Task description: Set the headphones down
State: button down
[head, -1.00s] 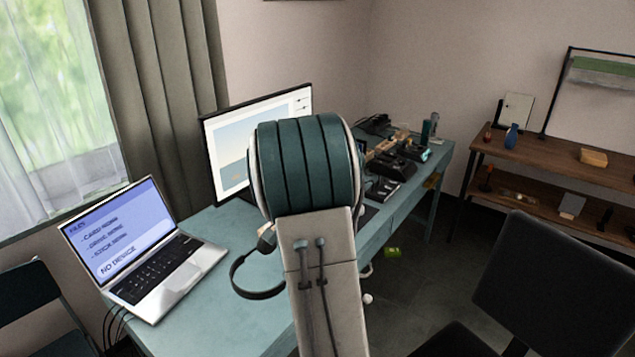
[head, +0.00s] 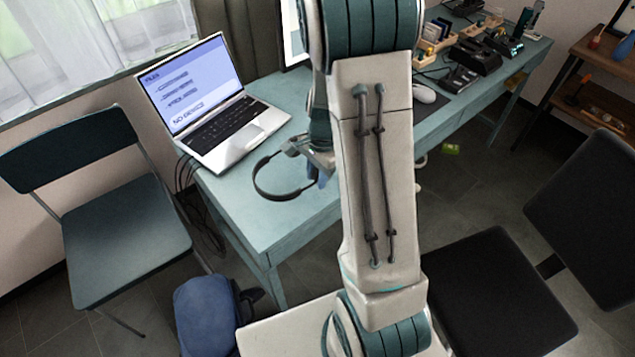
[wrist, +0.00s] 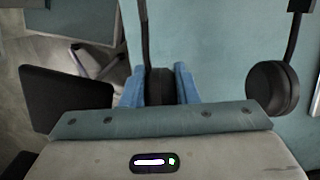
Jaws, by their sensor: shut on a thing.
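The headphones (head: 258,182) show in the head view as a dark curved headband over the teal table (head: 245,224), in front of the laptop. My gripper (wrist: 160,88) is shut on one black earcup, held between its two blue fingers in the wrist view. The other earcup (wrist: 272,88) hangs free to the right, with the table surface behind it. In the head view my arm hides most of the gripper and the held earcup. I cannot tell whether the headphones touch the table.
An open laptop (head: 215,115) stands on the table behind the headphones. A mouse (head: 424,94) and several dark devices (head: 480,55) lie farther right. A folding chair (head: 120,215) is at left, a black chair (head: 495,290) at right, a blue bag (head: 205,315) below. The table's near-left part is bare.

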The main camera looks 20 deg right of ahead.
aim_at(317, 194)
jog(key=shift+f, duration=2)
jog(key=shift+f, duration=0.15)
jog(key=c, duration=1.1)
grip_release()
